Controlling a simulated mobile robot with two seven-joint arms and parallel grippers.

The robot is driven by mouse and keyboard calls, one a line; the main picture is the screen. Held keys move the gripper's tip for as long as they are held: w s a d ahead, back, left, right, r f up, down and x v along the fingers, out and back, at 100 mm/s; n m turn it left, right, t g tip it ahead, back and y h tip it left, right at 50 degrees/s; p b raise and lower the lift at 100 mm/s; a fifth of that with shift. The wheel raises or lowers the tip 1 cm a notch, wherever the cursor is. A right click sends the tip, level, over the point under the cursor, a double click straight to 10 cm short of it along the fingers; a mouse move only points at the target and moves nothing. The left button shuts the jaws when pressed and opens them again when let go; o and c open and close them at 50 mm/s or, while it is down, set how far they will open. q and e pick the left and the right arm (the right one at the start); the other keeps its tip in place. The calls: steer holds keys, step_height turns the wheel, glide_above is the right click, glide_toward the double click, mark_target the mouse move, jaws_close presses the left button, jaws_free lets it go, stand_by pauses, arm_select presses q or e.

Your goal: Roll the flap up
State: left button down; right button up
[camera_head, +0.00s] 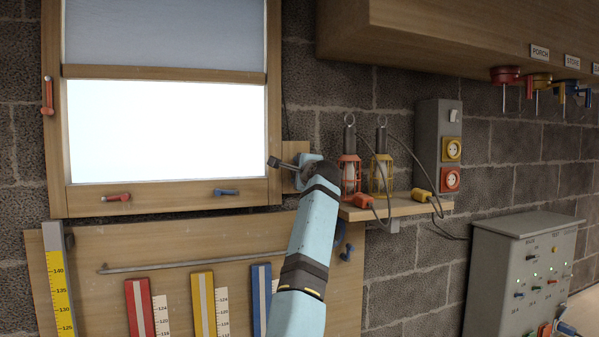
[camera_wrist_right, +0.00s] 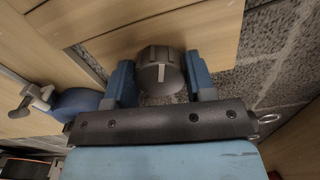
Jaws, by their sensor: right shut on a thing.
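The pale grey flap (camera_head: 165,32) hangs over the upper part of the framed window in the head view. Its wooden bottom bar (camera_head: 163,74) lies level across the opening, and the bright pane below is uncovered. My right gripper (camera_head: 308,168) is at the wall just right of the window frame, largely hidden behind its own arm. In the right wrist view, a dark round knob (camera_wrist_right: 160,74) with a pale mark sits between the blue fingers of the right gripper (camera_wrist_right: 161,80), which are shut on it. My left gripper is not in view.
Red (camera_head: 116,197) and blue (camera_head: 226,192) latches sit on the lower frame. Right of my arm, a shelf (camera_head: 405,208) carries red (camera_head: 349,174) and yellow (camera_head: 381,174) caged lamps with cables. A wooden cabinet (camera_head: 430,45) overhangs above, and a grey control box (camera_head: 515,265) stands lower right.

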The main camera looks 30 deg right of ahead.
steer(key=shift+m, duration=0.4)
steer(key=o, duration=0.9)
steer(key=shift+s, duration=0.1)
steer(key=b+v, duration=0.4)
steer(key=v, duration=0.9)
steer(key=shift+s+b, duration=0.3)
steer(key=shift+s, duration=0.05)
steer(key=shift+f, duration=0.15)
